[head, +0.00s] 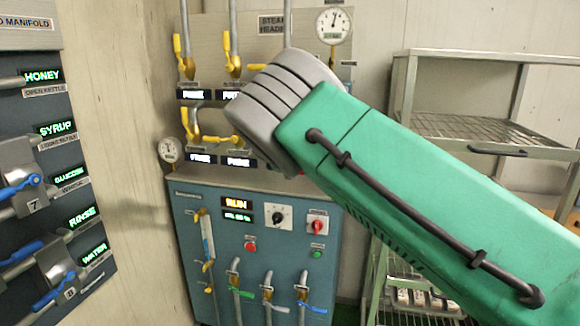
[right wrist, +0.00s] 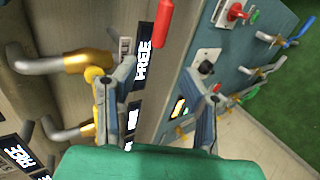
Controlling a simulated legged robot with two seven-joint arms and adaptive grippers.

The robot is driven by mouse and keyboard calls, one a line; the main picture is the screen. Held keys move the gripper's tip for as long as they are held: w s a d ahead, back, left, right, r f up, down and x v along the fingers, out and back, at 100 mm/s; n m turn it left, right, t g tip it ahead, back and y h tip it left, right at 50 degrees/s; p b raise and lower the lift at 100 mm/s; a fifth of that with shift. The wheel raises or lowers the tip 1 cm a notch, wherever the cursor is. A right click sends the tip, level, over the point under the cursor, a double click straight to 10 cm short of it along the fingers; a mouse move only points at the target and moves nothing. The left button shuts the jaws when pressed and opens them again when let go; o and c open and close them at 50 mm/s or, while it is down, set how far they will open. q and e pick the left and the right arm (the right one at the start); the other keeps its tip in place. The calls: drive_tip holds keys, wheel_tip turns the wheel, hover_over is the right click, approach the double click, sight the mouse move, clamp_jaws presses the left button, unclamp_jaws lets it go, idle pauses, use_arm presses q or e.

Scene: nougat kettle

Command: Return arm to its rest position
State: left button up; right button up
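My right arm (head: 420,205), green with a grey end joint, reaches in from the right in the head view. It crosses in front of the steam header panel, and its gripper is hidden there. In the right wrist view my right gripper (right wrist: 170,80) has its two fingers spread, with nothing between them. A yellow-handled valve (right wrist: 88,62) is beside the left finger; whether they touch I cannot tell. A red handle (right wrist: 164,28) stands ahead of the gap between the fingers. My left gripper is not in view.
A blue control cabinet (head: 190,250) stands below the yellow valve handles (head: 178,45), under the arm. A wire shelf rack (head: 430,125) stands behind the arm at right. A manifold panel (head: 30,150) with blue levers is at far left. Green floor (right wrist: 290,100) shows beyond the cabinet.

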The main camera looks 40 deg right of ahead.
drive_tip(key=shift+v, duration=0.85)
drive_tip(key=shift+s, duration=0.1)
drive_tip(key=s+a+f+m+g+y+b, duration=0.1)
drive_tip(key=s+a+f+y, duration=0.1)
drive_tip(key=s+f, duration=0.7)
drive_tip(key=s+a+f+m+g+y+b, duration=0.15)
drive_tip(key=s+f, duration=0.35)
drive_tip(key=f, duration=0.8)
drive_tip(key=s+a+f+m+g+y+b, duration=0.1)
drive_tip(key=s+a+f+b, duration=0.1)
drive_tip(key=s+f, duration=0.65)
drive_tip(key=s+a+f+m+g+y+b, duration=0.1)
drive_tip(key=s+a+f, duration=0.3)
drive_tip(key=s, duration=0.5)
drive_tip(key=s+a+f+m+g+y+b, duration=0.1)
drive_tip(key=s+a+f, duration=0.3)
drive_tip(key=s, duration=0.6)
drive_tip(key=s+a+f+m+g+y+b, duration=0.1)
drive_tip(key=s+a+f, duration=0.3)
drive_tip(key=s, duration=0.6)
drive_tip(key=shift+a+m+y, duration=0.55)
drive_tip(key=shift+a, duration=0.5)
